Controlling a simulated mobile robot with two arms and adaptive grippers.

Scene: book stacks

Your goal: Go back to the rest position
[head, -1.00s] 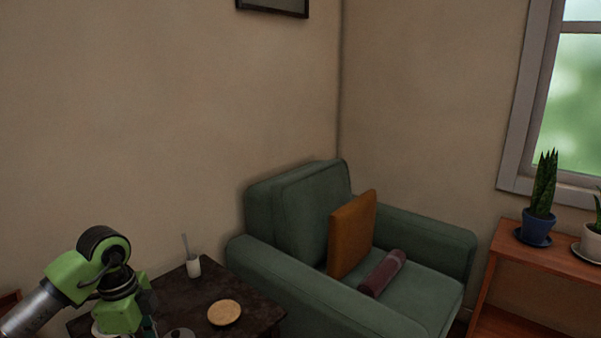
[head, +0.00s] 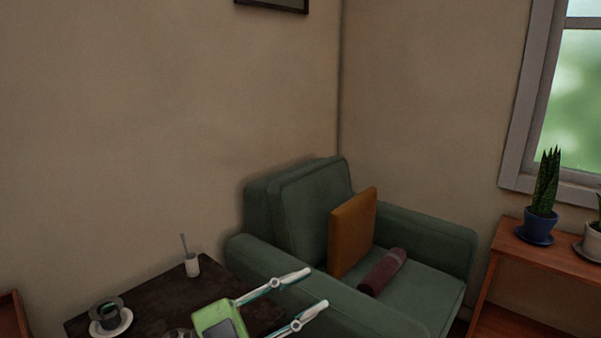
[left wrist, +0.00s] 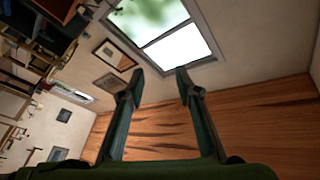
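My left gripper (head: 318,289) shows at the bottom of the head view, over the dark side table (head: 145,296) and the near arm of the armchair. Its two fingers are spread apart with nothing between them. In the left wrist view, the open fingers (left wrist: 158,82) point toward a window and wall, also empty. My right gripper is in neither view.
The side table bears a white cup (head: 192,265) with a utensil and a dark cup on a saucer (head: 112,323). A green armchair (head: 310,215) holds an orange cushion (head: 351,232) and a purple bolster (head: 383,272). A wooden shelf (head: 535,256) with potted plants stands right.

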